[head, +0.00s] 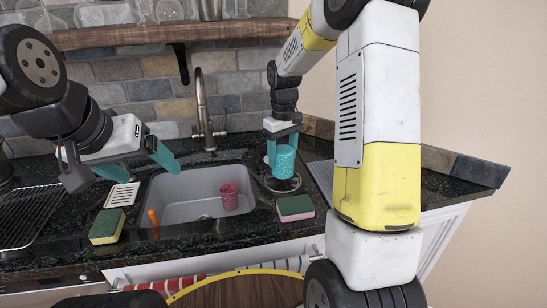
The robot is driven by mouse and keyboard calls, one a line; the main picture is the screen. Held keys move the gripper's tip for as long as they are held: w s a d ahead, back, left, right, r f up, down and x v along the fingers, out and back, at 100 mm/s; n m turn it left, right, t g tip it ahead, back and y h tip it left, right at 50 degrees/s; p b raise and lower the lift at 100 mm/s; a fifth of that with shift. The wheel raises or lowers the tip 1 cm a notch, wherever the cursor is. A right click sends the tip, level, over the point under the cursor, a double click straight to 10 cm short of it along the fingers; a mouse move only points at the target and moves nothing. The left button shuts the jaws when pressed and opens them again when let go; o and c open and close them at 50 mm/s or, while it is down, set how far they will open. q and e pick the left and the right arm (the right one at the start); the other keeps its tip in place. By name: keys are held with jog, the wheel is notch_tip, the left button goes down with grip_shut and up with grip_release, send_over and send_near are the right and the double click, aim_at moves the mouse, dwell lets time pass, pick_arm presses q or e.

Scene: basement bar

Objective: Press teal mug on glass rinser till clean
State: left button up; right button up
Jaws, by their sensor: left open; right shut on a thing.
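The teal mug (284,162) is right of the sink, over the round glass rinser (284,185) set in the dark counter. My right gripper (283,142) comes down from above and is shut on the mug. The mug hides the middle of the rinser, so I cannot tell whether the two touch. My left gripper (140,164) is open and empty, with teal fingers spread above the sink's left rim.
The grey sink (188,208) holds a dark red cup (229,196) and an orange-handled tool (153,218). Sponges lie at the left (107,227) and right (295,208) of the sink. A tall faucet (202,108) stands behind it. A black rack (33,212) is at far left.

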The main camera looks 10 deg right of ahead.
jog(key=shift+r, duration=2.25)
